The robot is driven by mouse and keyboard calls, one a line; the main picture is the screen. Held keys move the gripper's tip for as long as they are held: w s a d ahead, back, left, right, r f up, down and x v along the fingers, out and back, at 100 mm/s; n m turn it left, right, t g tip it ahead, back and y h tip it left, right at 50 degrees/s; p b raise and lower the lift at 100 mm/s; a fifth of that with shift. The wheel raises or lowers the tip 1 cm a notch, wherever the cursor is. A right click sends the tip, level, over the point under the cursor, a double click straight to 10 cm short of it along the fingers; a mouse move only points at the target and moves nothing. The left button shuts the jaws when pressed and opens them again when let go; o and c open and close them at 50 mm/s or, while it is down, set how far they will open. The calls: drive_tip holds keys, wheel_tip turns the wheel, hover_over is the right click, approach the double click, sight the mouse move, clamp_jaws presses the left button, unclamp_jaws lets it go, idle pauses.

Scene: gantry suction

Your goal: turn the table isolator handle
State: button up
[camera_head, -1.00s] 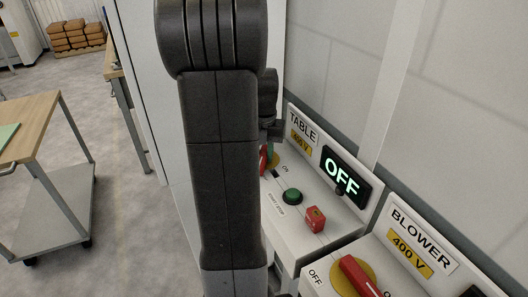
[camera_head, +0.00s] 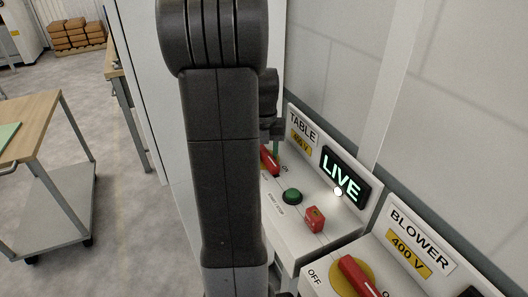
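The table isolator box has a TABLE label (camera_head: 303,130) and a lit display reading LIVE (camera_head: 342,177). Its red handle (camera_head: 269,160) shows just right of my arm and lies at a slant on a yellow plate, with its left end hidden. My gripper (camera_head: 275,143) is mostly hidden behind my dark arm link; a small part of it shows directly above the handle. I cannot tell whether it touches the handle or whether its fingers are open.
A green button (camera_head: 292,195) and a small red block (camera_head: 315,219) sit on the same box. The blower box with its red handle (camera_head: 357,274) stands close at lower right. A wooden-topped trolley (camera_head: 28,125) is at left, with open floor beside it.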

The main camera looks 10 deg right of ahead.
wheel_tip(320, 180, up, 14)
idle(0.7)
drive_tip(key=shift+f, duration=0.15)
